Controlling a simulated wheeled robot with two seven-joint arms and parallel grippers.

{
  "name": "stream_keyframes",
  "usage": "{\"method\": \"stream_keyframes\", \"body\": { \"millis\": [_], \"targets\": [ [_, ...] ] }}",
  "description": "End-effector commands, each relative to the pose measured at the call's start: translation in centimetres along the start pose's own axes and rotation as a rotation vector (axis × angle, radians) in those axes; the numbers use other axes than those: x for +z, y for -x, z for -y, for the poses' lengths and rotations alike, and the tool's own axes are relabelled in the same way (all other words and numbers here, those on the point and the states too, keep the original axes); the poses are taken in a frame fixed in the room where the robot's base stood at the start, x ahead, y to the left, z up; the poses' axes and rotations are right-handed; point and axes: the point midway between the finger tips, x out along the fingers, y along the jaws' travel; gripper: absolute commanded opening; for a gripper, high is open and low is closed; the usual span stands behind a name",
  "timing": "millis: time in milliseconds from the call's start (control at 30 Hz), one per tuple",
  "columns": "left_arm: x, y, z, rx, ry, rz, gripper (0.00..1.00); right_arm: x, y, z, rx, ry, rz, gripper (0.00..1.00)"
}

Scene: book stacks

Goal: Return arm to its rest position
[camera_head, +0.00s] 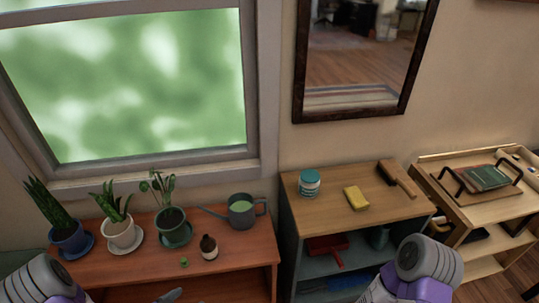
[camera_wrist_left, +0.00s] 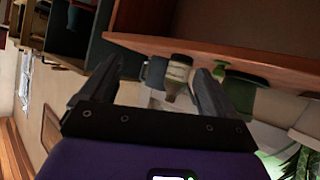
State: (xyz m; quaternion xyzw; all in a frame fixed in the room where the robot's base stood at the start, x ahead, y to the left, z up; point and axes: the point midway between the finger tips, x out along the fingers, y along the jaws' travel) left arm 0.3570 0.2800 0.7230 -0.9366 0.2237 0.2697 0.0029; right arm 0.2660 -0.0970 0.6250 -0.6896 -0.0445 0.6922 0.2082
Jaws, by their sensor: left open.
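My left gripper (camera_wrist_left: 158,78) is open in the left wrist view, its two dark fingers spread apart. Part of my right arm (camera_head: 415,268) shows at the bottom right, in front of the shelving. My right gripper is out of view.
A tray with books (camera_head: 484,178) stands right.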

Motion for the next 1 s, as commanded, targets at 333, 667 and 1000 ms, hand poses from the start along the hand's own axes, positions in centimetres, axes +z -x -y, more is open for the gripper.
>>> {"method": "stream_keyframes", "body": {
  "millis": [333, 667, 1000],
  "targets": [
    [3.5, -5.9, -5.8, -0.039, 0.305, 0.319, 0.89, 0.1, 0.6, 0.2, 0.000, 0.000, 0.003, 0.43],
    [8.6, -6.0, -16.8, -0.089, 0.640, 0.772, 0.89, 0.2, 1.1, 0.4, 0.000, 0.000, 0.003, 0.43],
    [9.7, -5.0, -19.5, -0.114, 0.720, 0.884, 0.89, 0.2, 1.2, 0.4, 0.000, 0.000, 0.003, 0.43]
  ]
}}
